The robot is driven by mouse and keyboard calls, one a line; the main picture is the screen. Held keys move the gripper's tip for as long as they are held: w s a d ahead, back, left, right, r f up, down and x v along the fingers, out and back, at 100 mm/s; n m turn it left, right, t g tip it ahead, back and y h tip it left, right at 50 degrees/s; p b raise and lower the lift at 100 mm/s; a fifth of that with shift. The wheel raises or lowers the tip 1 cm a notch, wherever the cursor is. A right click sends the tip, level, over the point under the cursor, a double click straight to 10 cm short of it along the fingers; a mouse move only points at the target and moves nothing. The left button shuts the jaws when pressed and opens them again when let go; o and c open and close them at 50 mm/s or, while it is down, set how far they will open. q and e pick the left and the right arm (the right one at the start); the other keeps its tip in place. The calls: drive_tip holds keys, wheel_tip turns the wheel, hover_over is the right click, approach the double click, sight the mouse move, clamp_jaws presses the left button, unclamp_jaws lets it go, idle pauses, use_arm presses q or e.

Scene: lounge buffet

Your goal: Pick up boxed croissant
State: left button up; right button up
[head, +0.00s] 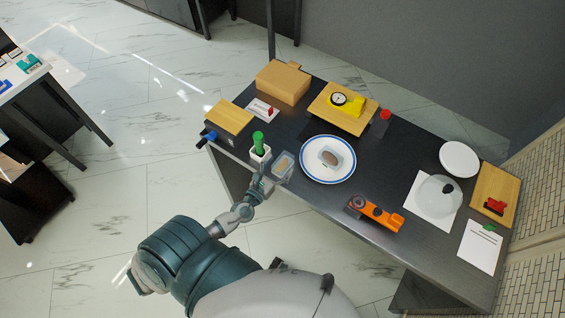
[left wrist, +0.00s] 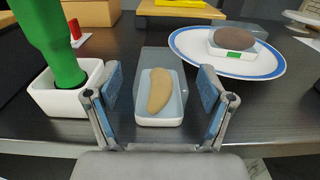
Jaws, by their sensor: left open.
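The boxed croissant (left wrist: 159,92), a tan crescent in a small pale tray with a clear cover, lies on the dark table near its front edge. It also shows in the head view (head: 284,164), just left of the plate. My left gripper (left wrist: 160,82) is open, with one blue-padded finger on each side of the box and a gap on both sides. In the head view the left gripper (head: 267,183) is at the table's front edge beside the box. My right gripper is not in view.
A white cup holding a green bottle (left wrist: 60,40) stands close left of the left finger. A blue-rimmed plate (head: 306,172) with another boxed bread (head: 330,158) is close right. An orange tool (head: 376,214) lies farther right. Wooden boards and boxes stand behind.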

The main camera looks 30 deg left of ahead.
use_arm(q)
drive_tip(key=shift+w, duration=1.2)
drive_tip(key=c, duration=1.3)
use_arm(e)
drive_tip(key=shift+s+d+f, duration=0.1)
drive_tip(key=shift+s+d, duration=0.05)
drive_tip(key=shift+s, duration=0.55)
use_arm(q)
drive_tip(key=shift+o, duration=0.2)
drive_tip(key=shift+r, duration=0.1)
